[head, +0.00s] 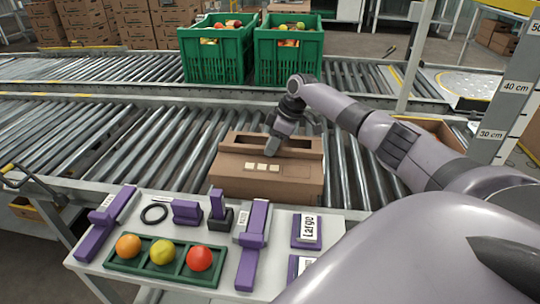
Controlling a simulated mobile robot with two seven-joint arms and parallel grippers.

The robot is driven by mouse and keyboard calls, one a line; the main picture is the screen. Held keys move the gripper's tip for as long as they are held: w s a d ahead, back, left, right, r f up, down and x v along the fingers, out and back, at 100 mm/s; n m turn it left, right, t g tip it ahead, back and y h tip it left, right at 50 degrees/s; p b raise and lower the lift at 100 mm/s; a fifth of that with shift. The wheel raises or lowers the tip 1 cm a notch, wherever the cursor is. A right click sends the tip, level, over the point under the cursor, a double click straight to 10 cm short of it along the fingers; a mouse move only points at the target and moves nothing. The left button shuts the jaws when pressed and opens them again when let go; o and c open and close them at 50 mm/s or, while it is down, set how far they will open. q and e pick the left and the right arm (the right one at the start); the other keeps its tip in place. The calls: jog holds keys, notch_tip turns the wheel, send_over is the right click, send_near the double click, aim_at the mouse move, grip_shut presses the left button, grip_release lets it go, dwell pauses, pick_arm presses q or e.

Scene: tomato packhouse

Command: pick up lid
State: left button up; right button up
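A brown cardboard box (240,184) sits on the near roller conveyor. Its upper part (237,147), with a long opening and three small pale labels, looks like a lid, but I cannot tell whether it is a separate piece. My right gripper (272,150) points down at the top of this box, near its middle. Its fingertips are small and partly hidden, so I cannot tell whether they are open or shut, or whether they touch the cardboard. My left gripper is not in view.
A white table (350,216) in front holds purple gauges, a black ring and a green tray (122,262) with three tomatoes. Two green crates (215,65) of produce stand on the far conveyor. Another open cardboard box (440,128) is partly behind my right arm. Rollers left of the box are clear.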

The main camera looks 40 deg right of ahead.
grip_shut()
jog(key=shift+r, duration=0.3)
notch_tip(320, 180, up, 8)
jog(key=shift+f+p, duration=0.15)
jog(key=shift+p, duration=1.1)
pick_arm(q)
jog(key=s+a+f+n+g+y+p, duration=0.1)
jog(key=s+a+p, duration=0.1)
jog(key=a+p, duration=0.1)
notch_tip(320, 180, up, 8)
jog(key=p, duration=0.8)
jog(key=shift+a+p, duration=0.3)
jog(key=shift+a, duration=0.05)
pick_arm(e)
notch_tip(320, 180, up, 18)
